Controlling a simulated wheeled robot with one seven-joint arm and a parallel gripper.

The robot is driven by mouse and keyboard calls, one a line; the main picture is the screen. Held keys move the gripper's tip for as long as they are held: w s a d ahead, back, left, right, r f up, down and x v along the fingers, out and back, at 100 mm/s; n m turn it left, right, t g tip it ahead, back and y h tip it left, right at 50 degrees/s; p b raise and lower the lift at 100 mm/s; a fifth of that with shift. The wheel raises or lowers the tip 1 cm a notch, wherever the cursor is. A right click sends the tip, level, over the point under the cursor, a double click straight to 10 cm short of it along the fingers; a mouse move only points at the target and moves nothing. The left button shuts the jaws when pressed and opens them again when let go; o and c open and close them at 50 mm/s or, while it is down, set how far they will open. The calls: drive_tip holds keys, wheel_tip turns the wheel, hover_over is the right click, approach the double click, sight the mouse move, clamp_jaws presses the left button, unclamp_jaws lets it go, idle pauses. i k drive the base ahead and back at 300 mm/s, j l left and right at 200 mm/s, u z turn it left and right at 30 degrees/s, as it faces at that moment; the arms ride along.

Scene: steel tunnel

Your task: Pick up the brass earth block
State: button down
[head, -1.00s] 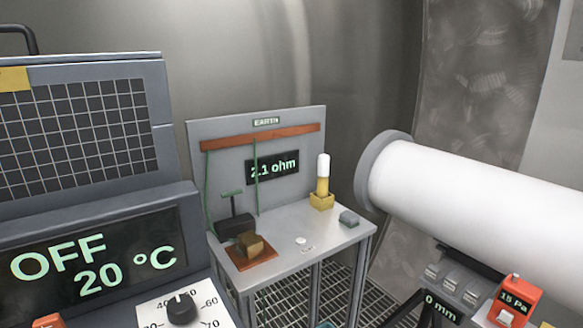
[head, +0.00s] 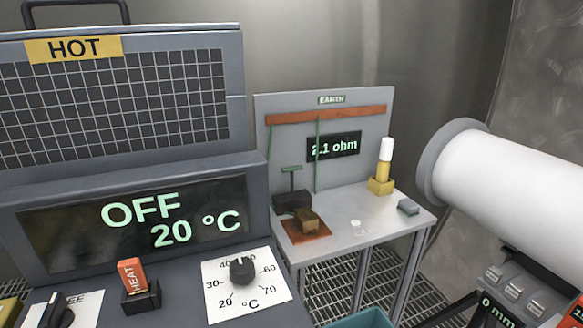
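The brass earth block (head: 308,222) is a small brownish-gold block at the front left of the small grey table (head: 375,225). It sits on a rust-brown square pad (head: 304,236). A dark clamp (head: 291,200) with a green T-handle stands right behind it. Whether the block touches the clamp, I cannot tell. My gripper is not in view.
The EARTH panel (head: 285,155) with a 2.1 ohm display backs the table. A white-topped yellow post (head: 385,165) and a grey block (head: 408,206) stand at right. The heater console (head: 130,200) fills the left; a white cylinder (head: 510,175) juts in at right.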

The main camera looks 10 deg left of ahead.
sight(305, 220)
drive_tip(key=i+l+u, duration=0.25)
drive_tip(key=u, duration=0.15)
drive_tip(key=i+l+u, duration=0.65)
drive_tip(key=l+u, duration=0.2)
drive_tip(key=i+l+u, duration=0.15)
drive_tip(key=l+u, duration=0.3)
drive_tip(key=j+z, duration=0.15)
drive_tip(key=i+l, duration=0.05)
